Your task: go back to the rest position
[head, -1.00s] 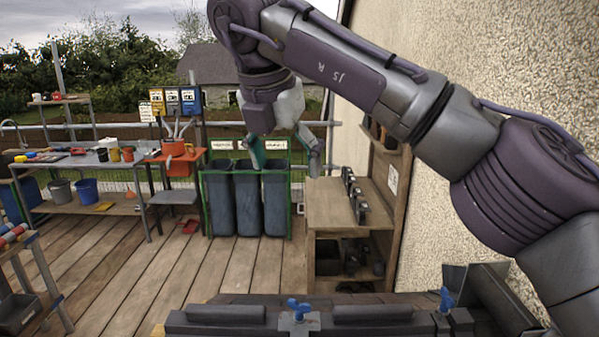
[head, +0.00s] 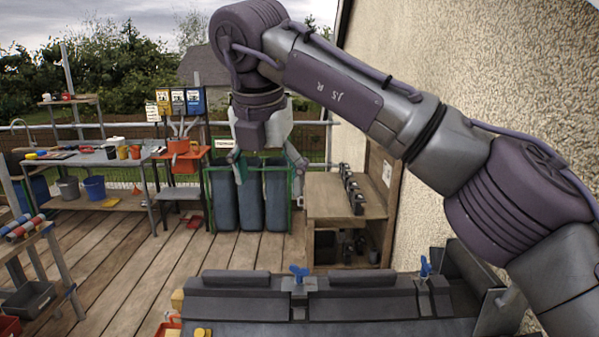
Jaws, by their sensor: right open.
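My right arm comes in from the right and crosses the upper part of the head view. Its gripper (head: 268,166) hangs at the end of the arm. The two fingers are spread apart, with nothing seen between them. The gripper appears in front of the dark bins and above the roof piece. My left gripper does not show.
A dark tiled roof piece (head: 358,306) with blue wing clamps (head: 299,273) fills the bottom. Dark bins (head: 223,203) stand in a green frame behind. A wooden shelf (head: 345,210) stands by the rough wall. A workbench (head: 88,157) is at left.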

